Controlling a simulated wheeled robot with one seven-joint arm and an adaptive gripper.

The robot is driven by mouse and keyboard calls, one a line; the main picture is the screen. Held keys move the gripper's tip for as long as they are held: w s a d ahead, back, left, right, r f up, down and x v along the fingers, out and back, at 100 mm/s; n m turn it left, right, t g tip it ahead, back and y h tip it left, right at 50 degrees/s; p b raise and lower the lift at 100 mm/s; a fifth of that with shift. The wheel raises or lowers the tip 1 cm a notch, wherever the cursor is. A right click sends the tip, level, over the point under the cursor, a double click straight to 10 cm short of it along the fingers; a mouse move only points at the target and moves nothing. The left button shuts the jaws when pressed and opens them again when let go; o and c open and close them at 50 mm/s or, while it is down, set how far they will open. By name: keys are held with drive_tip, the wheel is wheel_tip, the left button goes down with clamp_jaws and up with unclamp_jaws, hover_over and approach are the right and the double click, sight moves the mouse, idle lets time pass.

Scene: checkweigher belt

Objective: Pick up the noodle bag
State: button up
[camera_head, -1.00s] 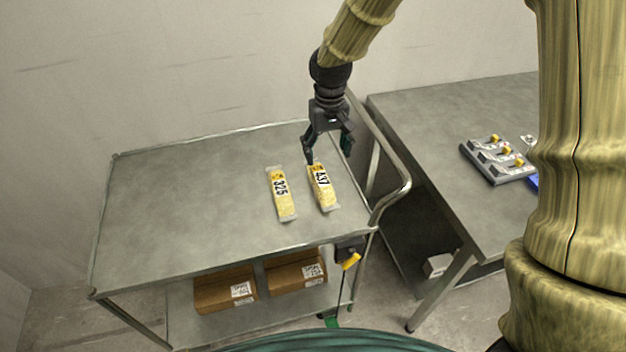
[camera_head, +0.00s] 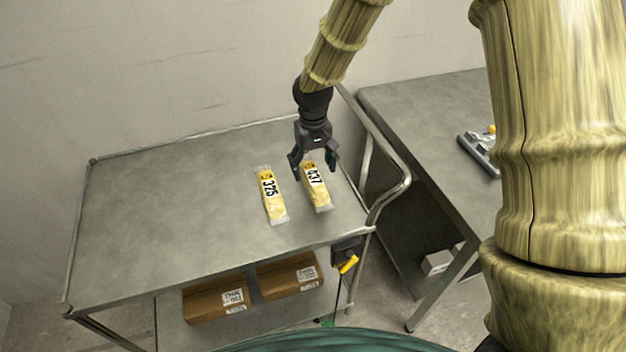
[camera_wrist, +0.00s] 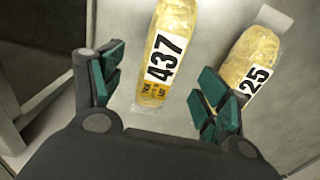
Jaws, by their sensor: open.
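Two yellow noodle bags with clear ends lie side by side on the grey cart top. The bag marked 437 (camera_head: 317,190) is on the right in the head view, and the bag marked 325 (camera_head: 271,198) lies to its left. My gripper (camera_head: 314,172) is open and empty over the far end of the 437 bag. In the wrist view, the 437 bag (camera_wrist: 167,55) shows ahead, between the lines of the green-padded fingers (camera_wrist: 160,90). The 325 bag (camera_wrist: 247,68) is to the right, partly behind the right finger. The gap between fingers and bag is hard to judge.
The metal cart (camera_head: 150,200) has a raised rail (camera_head: 385,165) at its right end. Cardboard boxes (camera_head: 215,298) sit on its lower shelf. A grey table (camera_head: 420,120) with a dark device (camera_head: 478,155) stands to the right. The left of the cart top is clear.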

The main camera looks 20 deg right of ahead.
sight(313, 173)
drive_tip(key=shift+f+p, duration=0.65)
drive_tip(key=shift+f, duration=2.05)
drive_tip(key=c, duration=1.3)
